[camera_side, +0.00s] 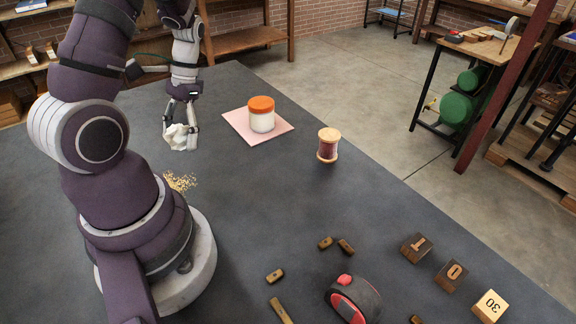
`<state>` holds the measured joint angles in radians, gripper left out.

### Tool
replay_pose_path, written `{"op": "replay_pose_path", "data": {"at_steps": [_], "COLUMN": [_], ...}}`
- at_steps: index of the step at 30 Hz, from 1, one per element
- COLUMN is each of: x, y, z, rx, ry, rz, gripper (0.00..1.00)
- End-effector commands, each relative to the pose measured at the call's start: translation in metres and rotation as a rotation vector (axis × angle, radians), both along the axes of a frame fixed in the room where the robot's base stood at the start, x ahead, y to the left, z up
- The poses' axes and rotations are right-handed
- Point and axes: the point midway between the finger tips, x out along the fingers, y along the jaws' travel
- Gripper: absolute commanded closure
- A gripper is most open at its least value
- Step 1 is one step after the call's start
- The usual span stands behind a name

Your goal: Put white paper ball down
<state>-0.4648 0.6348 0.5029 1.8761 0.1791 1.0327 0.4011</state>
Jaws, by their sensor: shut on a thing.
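The white paper ball (175,137) is a crumpled white lump at the left of the table. My gripper (181,131) points down and is shut on it. The ball seems held above the dark table, though its exact height is hard to judge from this side. One finger shows to the right of the ball; the other is partly hidden by the ball and my arm.
A white jar with an orange lid (261,114) stands on a pink sheet (284,128). A thread spool (328,145), yellow crumbs (181,181), wooden pieces (275,276), a red-black tape measure (353,299) and numbered blocks (452,275) are around. The table's middle (250,210) is clear.

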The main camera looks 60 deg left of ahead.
Motion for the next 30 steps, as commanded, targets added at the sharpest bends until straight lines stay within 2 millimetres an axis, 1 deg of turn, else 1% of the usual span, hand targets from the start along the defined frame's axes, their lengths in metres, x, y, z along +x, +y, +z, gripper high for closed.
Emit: {"op": "replay_pose_path", "data": {"at_steps": [1,5,6,9,12,20,21,26,27,30], "x": [-0.002,-0.001,-0.002,-0.001,0.000,0.000,0.000,0.000,0.000,0.000], "y": [-0.001,-0.001,-0.001,-0.001,-0.001,-0.001,-0.001,-0.001,-0.001,-0.001], "z": [-0.011,-0.034,-0.043,-0.060,-0.065,-0.066,-0.066,-0.066,-0.066,-0.066], "rx": [-0.005,-0.005,-0.006,-0.003,-0.002,-0.002,-0.002,-0.002,-0.002,-0.002], "ry": [0.007,0.005,0.005,0.003,-0.001,-0.001,-0.002,-0.002,-0.002,-0.002], "rz": [0.001,-0.001,0.000,-0.001,0.000,0.000,0.000,0.000,0.000,0.000], "gripper": [0.54,0.54,0.54,0.54,0.54,0.54,0.38,0.17,0.15,0.15]}}
